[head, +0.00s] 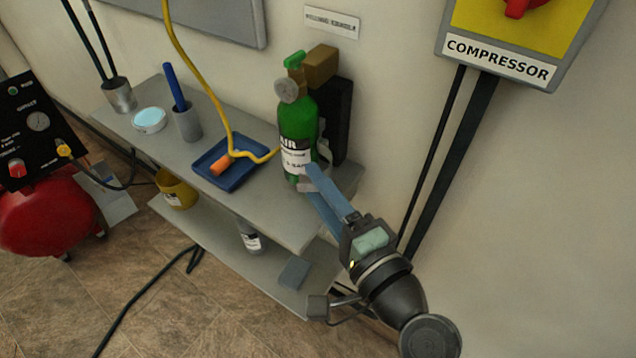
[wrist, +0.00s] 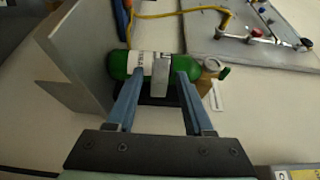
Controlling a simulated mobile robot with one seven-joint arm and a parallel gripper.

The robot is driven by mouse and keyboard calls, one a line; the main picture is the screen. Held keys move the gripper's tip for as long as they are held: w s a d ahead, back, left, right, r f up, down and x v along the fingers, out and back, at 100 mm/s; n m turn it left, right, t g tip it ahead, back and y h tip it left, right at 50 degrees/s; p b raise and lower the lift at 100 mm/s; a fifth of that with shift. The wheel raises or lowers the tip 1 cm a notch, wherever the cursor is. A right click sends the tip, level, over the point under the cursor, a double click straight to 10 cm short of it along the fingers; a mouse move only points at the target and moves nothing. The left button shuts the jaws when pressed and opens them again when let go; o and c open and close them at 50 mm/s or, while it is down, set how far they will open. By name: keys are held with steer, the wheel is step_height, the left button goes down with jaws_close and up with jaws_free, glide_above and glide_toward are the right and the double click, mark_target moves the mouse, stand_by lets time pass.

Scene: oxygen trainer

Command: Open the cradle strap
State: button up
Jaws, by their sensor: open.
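A green cylinder (head: 303,122) with a white AIR label stands upright against a black cradle (head: 338,118) on the wall, at the shelf's right end. It lies sideways in the wrist view (wrist: 123,65). A grey flat piece, apparently the cradle strap (wrist: 160,75), crosses the cylinder beside the label. My gripper (head: 309,180) is open at the cylinder's lower front. In the wrist view its two blue fingers (wrist: 158,88) reach either side of the grey piece; I cannot tell whether they touch it.
A compressor switch box (head: 500,50) hangs at upper right.

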steer(key=v, duration=1.2)
